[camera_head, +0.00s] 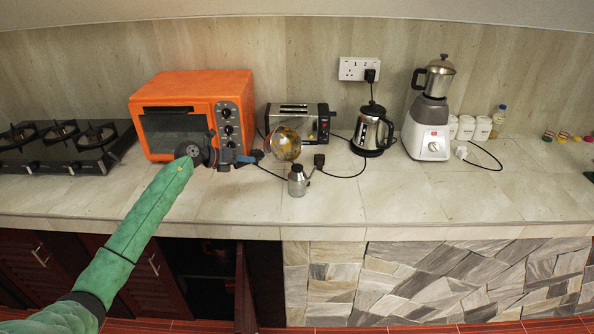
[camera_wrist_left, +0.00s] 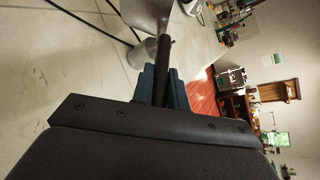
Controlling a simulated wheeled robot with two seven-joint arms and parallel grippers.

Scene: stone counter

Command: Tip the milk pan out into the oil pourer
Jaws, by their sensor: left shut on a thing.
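The milk pan (camera_head: 286,143) is held tilted above the counter, its open mouth turned toward the head camera and its inside golden-brown. I cannot tell what is in it. My left gripper (camera_head: 247,157) is shut on its dark handle, left of the pan. In the left wrist view the handle (camera_wrist_left: 164,68) stands between the fingers, and the pan's metal side (camera_wrist_left: 147,14) shows beyond. The oil pourer (camera_head: 297,185), a small metal can with a thin spout, stands upright on the counter, below and slightly right of the pan. It also shows in the left wrist view (camera_wrist_left: 142,54), partly hidden. My right gripper is not in view.
An orange oven (camera_head: 195,90) stands behind my left gripper, and a toaster (camera_head: 293,118) behind the pan. A kettle (camera_head: 373,130) and a blender (camera_head: 429,115) stand to the right. Black cables lie near the pourer. The front counter (camera_head: 390,205) is clear.

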